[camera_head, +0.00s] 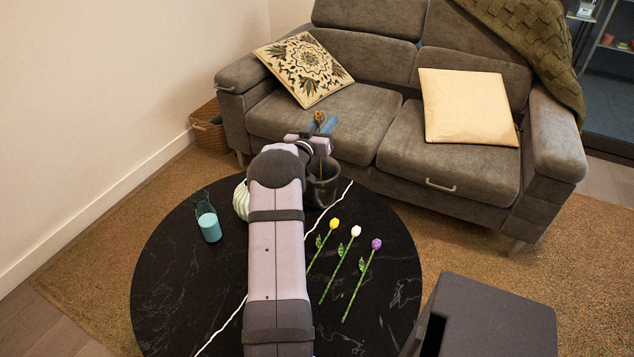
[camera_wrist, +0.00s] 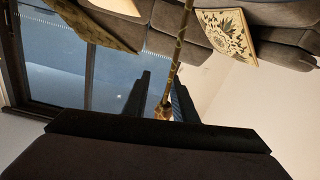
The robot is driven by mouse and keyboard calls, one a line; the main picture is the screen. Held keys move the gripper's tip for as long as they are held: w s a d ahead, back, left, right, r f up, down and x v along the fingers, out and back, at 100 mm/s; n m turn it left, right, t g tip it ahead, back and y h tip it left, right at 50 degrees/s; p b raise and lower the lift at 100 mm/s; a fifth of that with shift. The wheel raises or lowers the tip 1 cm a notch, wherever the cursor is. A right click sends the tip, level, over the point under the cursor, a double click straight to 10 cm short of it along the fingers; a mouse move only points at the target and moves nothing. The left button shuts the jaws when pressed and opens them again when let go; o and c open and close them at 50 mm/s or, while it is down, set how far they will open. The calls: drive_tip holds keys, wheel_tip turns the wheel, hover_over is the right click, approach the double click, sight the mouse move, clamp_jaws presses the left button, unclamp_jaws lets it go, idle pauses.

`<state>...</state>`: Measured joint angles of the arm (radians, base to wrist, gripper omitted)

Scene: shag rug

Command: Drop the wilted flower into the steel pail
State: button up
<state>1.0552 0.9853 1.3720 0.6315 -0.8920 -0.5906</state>
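The wilted flower (camera_head: 319,116) has a small brown-orange head, which shows just above the blue fingers of my gripper (camera_head: 322,125). In the wrist view its thin stem (camera_wrist: 179,50) runs between the fingers (camera_wrist: 158,82), and its head (camera_wrist: 163,111) lies close to the palm. The gripper appears shut on the flower and holds it up over the table's far side. The steel pail (camera_head: 325,191) is dark grey and stands on the round table, below the gripper. The stem seems to hang towards the pail's mouth. My arm partly hides the pail's rim.
Yellow (camera_head: 334,224), white (camera_head: 355,231) and purple (camera_head: 376,244) flowers lie on the black table (camera_head: 180,290), right of my arm. A teal-filled glass (camera_head: 208,224) and a pale ribbed vase (camera_head: 241,202) stand left. A sofa (camera_head: 400,150) stands behind.

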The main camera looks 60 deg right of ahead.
drive_tip(key=a, duration=0.7)
drive_tip(key=shift+s+p, duration=0.15)
drive_tip(key=shift+p, duration=0.2)
